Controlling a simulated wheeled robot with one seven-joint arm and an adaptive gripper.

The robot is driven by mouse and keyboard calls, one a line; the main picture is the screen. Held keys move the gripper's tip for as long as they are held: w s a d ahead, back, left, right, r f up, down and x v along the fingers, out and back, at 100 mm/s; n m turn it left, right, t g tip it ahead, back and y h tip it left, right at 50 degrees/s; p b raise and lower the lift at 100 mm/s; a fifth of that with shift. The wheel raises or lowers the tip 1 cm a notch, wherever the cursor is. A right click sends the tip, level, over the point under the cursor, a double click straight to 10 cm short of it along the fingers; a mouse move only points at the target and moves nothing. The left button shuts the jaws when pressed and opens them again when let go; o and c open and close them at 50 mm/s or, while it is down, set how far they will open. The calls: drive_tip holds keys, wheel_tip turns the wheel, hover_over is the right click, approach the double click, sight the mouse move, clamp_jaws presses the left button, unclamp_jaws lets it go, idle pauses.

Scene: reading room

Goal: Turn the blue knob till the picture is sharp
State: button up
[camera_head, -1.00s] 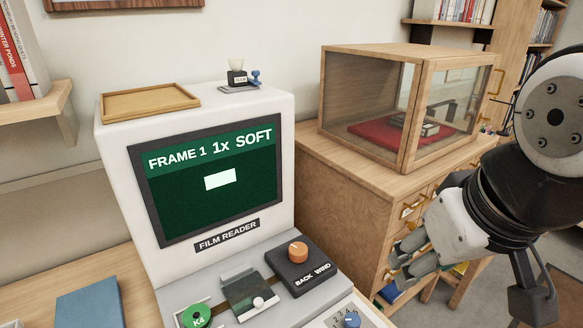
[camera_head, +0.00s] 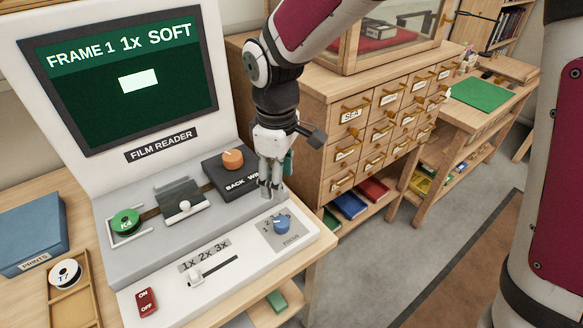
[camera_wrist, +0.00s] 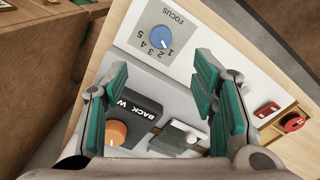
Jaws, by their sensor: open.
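The blue knob (camera_head: 282,226) sits on a pale dial plate marked FOCUS, with numbers around it, at the right of the film reader's front panel. It also shows in the wrist view (camera_wrist: 161,37), beyond my fingertips, with its pointer near the 1. The reader's screen (camera_head: 125,75) reads "FRAME 1 1x SOFT" above a white rectangle on green. My gripper (camera_head: 271,190) is over the panel's right part, behind and above the knob, pointing down.
Near the gripper stands the BACK/WIND box with an orange knob (camera_head: 233,160). A slider (camera_head: 196,277) marked 1x 2x 3x and a red ON/OFF switch (camera_head: 147,302) are on the front panel. A drawer cabinet (camera_head: 335,130) stands close to the right.

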sight(282, 221)
drive_tip(key=f, duration=0.7)
drive_tip(key=f+b, duration=0.1)
drive_tip(key=f, duration=0.6)
drive_tip(key=shift+w+f, duration=0.2)
drive_tip(key=shift+f, duration=0.1)
drive_tip(key=c, duration=1.2)
